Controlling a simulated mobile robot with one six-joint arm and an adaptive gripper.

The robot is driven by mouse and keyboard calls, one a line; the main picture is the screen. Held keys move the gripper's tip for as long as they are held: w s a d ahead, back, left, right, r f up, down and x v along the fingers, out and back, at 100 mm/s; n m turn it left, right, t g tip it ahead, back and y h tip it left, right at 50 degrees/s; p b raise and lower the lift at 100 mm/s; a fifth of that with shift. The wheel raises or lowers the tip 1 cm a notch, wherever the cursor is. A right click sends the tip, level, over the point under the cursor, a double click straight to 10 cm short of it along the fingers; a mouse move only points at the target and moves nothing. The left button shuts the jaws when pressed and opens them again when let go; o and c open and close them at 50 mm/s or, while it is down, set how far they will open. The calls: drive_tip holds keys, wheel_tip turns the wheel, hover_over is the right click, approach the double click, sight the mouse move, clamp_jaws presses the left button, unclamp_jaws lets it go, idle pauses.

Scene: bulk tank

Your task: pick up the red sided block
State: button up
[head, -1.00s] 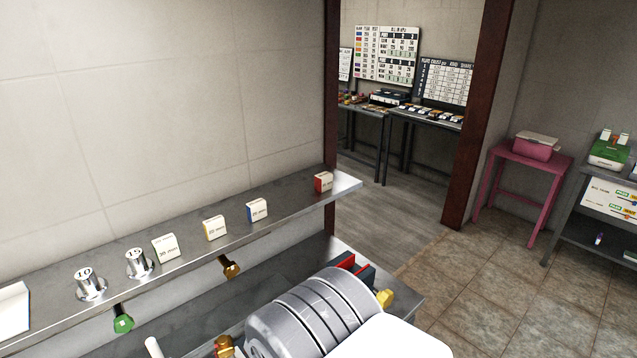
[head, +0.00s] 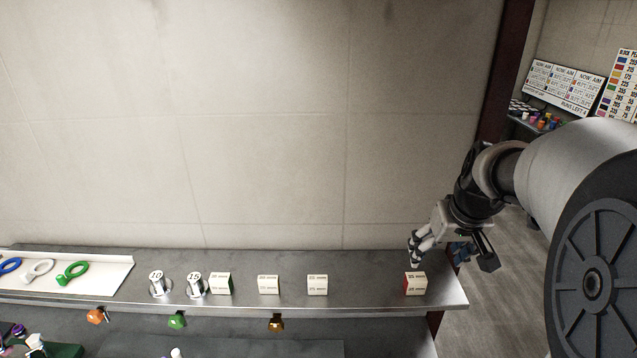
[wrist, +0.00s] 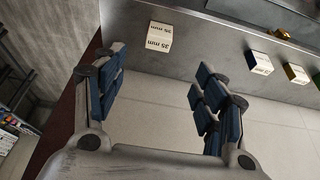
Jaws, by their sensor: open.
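The red sided block (head: 416,284) stands on the metal shelf near its right end, with a white face and a strip of red on its left side. In the wrist view a white block marked 35 mm (wrist: 159,36) sits on the shelf beyond my fingertips; no red shows on it there. My gripper (head: 418,247) is just above and behind the block in the head view, apart from it. In the wrist view my gripper (wrist: 160,90) has its blue-padded fingers spread wide with nothing between them.
The shelf (head: 370,290) also bears other white blocks (head: 317,285), two metal cylinders (head: 195,284) and a white tray (head: 110,270) with coloured rings. The shelf is clear on both sides of the red sided block. A wall stands behind; a doorway opens at right.

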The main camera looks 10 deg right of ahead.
drive_tip(key=b, duration=0.1)
approach(417, 278)
drive_tip(key=x, duration=0.5)
drive_tip(key=shift+a+f, duration=0.15)
drive_tip(key=shift+x, duration=3.05)
drive_tip(key=c, duration=1.2)
drive_tip(key=shift+o, duration=0.2)
wheel_tip(417, 278, up, 20)
drive_tip(key=p, duration=0.2)
